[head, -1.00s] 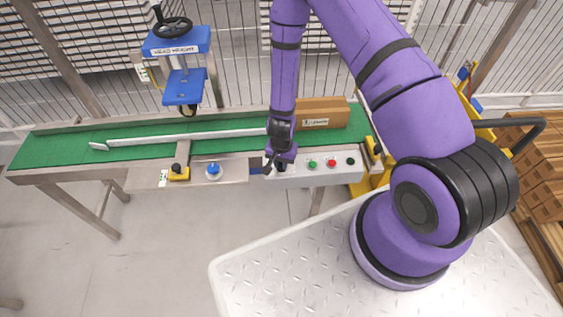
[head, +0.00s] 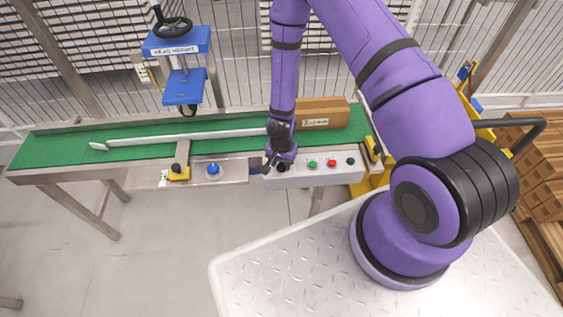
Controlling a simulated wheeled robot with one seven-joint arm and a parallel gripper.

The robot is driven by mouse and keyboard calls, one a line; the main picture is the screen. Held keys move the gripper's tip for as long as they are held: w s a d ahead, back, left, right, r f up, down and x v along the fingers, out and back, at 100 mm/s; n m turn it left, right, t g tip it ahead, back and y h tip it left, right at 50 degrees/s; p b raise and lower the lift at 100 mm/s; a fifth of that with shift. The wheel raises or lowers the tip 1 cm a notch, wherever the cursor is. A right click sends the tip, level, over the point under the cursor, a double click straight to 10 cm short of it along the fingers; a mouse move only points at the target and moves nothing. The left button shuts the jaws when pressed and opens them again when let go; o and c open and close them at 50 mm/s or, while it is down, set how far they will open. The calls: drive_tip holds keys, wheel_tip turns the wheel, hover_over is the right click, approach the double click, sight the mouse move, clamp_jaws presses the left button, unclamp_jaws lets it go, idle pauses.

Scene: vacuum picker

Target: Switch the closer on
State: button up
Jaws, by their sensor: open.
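The closer's control box (head: 319,177) is a light grey panel on the front edge of the green conveyor. It carries a green button (head: 312,164), a red button (head: 332,163) and a dark knob (head: 350,161). My gripper (head: 275,168) points down at the left end of this box, left of the green button. It is open, with its dark fingers around or just above a dark control there. The gripper largely hides that control, and I cannot tell whether they touch.
The green conveyor (head: 60,148) runs across, with a white guide rail (head: 180,138) and a cardboard box (head: 322,117) on it. A blue head-height unit (head: 183,85) stands behind. A yellow-based lever (head: 178,173) and a blue knob (head: 213,169) sit left of my gripper.

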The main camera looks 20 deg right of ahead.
wheel_tip(320, 180, up, 11)
idle(0.6)
drive_tip(key=shift+f, duration=0.15)
wheel_tip(320, 180, up, 29)
drive_tip(key=n+t+y, duration=0.2)
drive_tip(key=n+t, duration=0.1)
drive_tip(key=n, duration=0.1)
hover_over(281, 163)
drive_tip(key=s+d+r+n+t+h, duration=0.1)
drive_tip(key=s+d+r+n, duration=0.1)
drive_tip(key=s+r, duration=0.7)
drive_tip(key=s+d+r+n+t+h, duration=0.1)
drive_tip(key=s+d+r+n, duration=0.1)
drive_tip(key=s+d+r, duration=0.3)
drive_tip(key=s+r, duration=0.4)
drive_tip(key=s, duration=0.3)
drive_tip(key=shift+s+r, duration=0.15)
drive_tip(key=shift+r, duration=0.15)
idle(0.6)
